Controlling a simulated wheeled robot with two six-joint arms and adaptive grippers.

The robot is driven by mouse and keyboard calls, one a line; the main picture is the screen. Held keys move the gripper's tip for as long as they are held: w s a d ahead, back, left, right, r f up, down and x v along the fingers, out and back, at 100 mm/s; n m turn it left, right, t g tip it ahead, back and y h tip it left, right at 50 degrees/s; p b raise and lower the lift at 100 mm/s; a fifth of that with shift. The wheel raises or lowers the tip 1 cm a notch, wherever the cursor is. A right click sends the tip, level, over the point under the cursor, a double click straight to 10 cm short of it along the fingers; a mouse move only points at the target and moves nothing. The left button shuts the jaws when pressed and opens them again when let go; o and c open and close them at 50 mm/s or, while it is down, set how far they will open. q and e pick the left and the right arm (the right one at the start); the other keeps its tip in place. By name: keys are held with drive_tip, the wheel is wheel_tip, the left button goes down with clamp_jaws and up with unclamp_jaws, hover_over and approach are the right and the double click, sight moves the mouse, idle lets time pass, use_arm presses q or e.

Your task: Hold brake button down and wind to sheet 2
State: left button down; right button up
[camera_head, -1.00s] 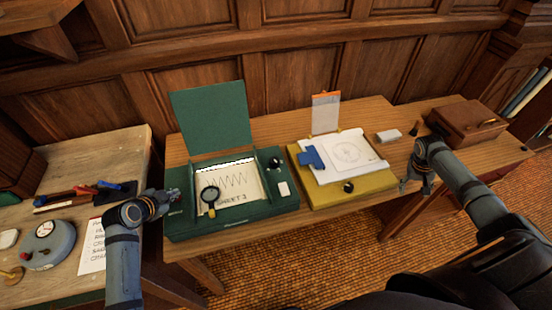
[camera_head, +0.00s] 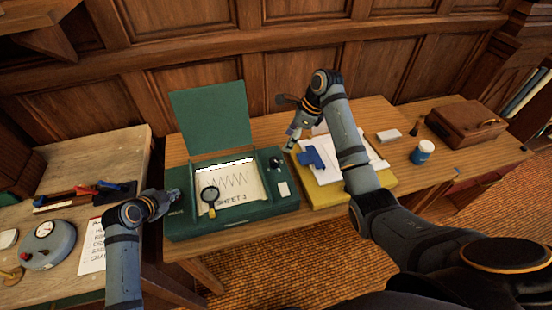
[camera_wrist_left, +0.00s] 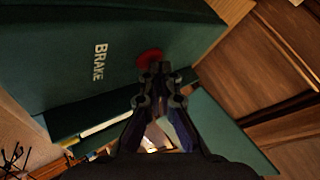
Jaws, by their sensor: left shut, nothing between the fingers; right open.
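The green plotter box (camera_head: 235,225) stands on the table with its lid (camera_head: 210,118) raised. Its window shows a sheet (camera_head: 243,187) with a zigzag line and a "SHEET" label whose number looks like 3. A black knob (camera_head: 274,159) sits at its right. My left gripper (camera_head: 172,198) is shut and empty at the box's left end. In the left wrist view its fingertips (camera_wrist_left: 158,80) overlap the red button (camera_wrist_left: 150,57) beside the word BRAKE; I cannot tell whether it is pressed. My right gripper (camera_head: 291,134) is open, just above and right of the knob.
The yellow board (camera_head: 330,195) with papers and a blue clip (camera_head: 311,158) is right of the box, under my right arm. A blue-and-white jar (camera_head: 422,152) and a brown case (camera_head: 467,121) are further right.

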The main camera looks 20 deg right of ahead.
sight(275, 160)
drive_tip(key=shift+f, duration=0.1)
drive_tip(key=x, duration=1.2)
drive_tip(key=c, duration=1.2)
